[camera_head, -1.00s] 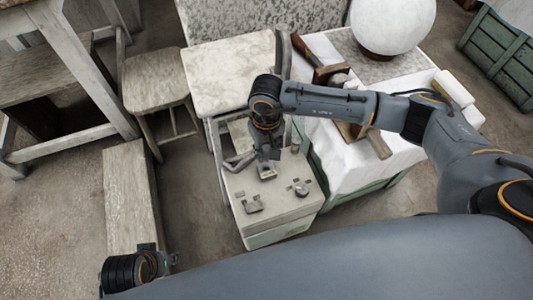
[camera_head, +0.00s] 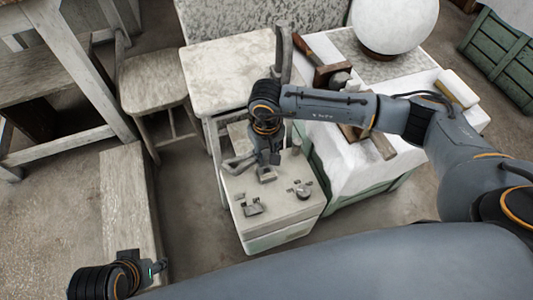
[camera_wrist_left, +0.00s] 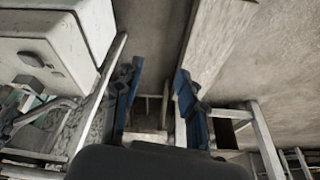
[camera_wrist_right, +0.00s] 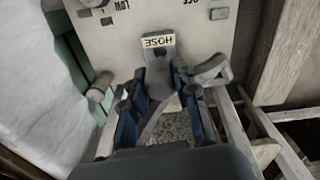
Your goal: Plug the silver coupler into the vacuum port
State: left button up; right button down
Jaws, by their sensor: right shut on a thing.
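My right gripper (camera_head: 265,157) is over the pale cabinet top and points down. In the right wrist view its blue fingers (camera_wrist_right: 160,108) are closed around a grey metal piece (camera_wrist_right: 160,74), which looks like the silver coupler. A small block with a "HOSE" label (camera_wrist_right: 158,41) is at its far end; whether they are joined I cannot tell. In the head view a grey block (camera_head: 266,174) shows just below the fingers. Two grey fittings (camera_head: 252,207) (camera_head: 301,189) sit nearer on the top; which one is the vacuum port is unclear. My left gripper (camera_wrist_left: 155,95) is open and empty.
The cabinet (camera_head: 285,222) has free top surface between the fittings. A grey curved tube (camera_wrist_right: 212,70) lies beside the right gripper. A small cylinder (camera_head: 296,146) stands on the far right edge. A white-draped table (camera_head: 350,170) stands close on the right, stools behind.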

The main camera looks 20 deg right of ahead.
jog(key=shift+f+b, duration=1)
jog(key=shift+f, duration=0.2)
pick_arm(q)
jog(key=w+d+r+t+h, duration=0.1)
jog(key=w+d+t, duration=0.1)
jog(key=w, duration=0.4)
jog(key=shift+w+t, duration=0.25)
jog(key=shift+t, duration=0.55)
pick_arm(e)
jog(key=shift+f, duration=0.1)
pick_arm(q)
jog(key=shift+w+r, duration=0.15)
jog(key=shift+w+d+r+t+b, duration=0.2)
jog(key=shift+w+r+t, duration=0.1)
jog(key=shift+w, duration=0.15)
jog(key=shift+w+d+r+t+b, duration=0.2)
jog(key=shift+w+t, duration=0.1)
jog(key=shift+w, duration=0.15)
jog(key=shift+w+d+r+t+h, duration=0.2)
jog(key=shift+w+r+t, duration=0.2)
jog(key=shift+w+r, duration=0.15)
jog(key=shift+w+d+r+t+h, duration=0.15)
jog(key=shift+w+r+t, duration=0.25)
jog(key=shift+w, duration=0.2)
jog(key=shift+s+f, duration=0.1)
jog(key=shift+f, duration=0.1)
